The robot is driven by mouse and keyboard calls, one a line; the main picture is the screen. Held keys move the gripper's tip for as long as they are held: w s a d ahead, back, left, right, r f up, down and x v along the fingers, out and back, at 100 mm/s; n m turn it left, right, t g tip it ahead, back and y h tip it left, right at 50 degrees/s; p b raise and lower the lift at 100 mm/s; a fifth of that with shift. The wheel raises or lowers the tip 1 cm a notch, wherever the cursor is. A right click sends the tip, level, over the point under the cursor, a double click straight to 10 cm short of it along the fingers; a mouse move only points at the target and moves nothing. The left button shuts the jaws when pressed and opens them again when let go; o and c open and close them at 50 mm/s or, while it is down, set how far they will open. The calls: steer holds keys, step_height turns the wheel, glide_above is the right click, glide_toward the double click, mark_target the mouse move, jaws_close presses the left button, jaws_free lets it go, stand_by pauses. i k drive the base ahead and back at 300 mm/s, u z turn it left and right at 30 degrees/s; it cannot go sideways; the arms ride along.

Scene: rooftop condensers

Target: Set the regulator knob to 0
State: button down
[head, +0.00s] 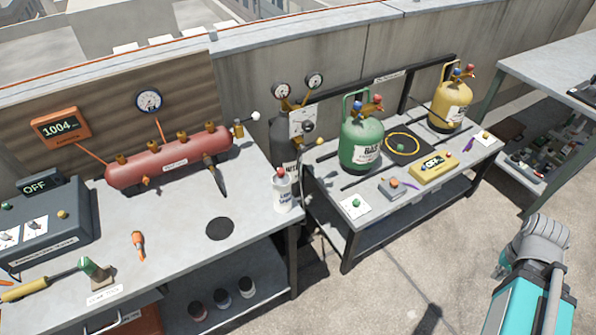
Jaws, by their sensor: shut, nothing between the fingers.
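The regulator stands on a dark grey cylinder (284,138) between the two benches, in the middle of the head view. It has two round gauges, a left gauge (282,90) and a right gauge (315,80), on brass fittings. A pale plate (298,116) sits below the gauges. A dark round knob (308,127) shows at the plate's front. Its setting is too small to read. My gripper's fingers are not in view. Only a teal and grey part of my arm shows at the lower right, well away from the regulator.
The left bench holds a red manifold (170,160), an orange display (60,128) reading 1004, and a white bottle (283,192). The right bench holds a green tank (361,143), a yellow tank (451,104) and a yellow scale (432,167). Concrete floor at front right is clear.

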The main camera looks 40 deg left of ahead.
mark_target(307, 125)
steer(key=u, duration=1.75)
steer(key=k, duration=0.5)
steer(key=z, duration=0.15)
steer(key=i, duration=0.2)
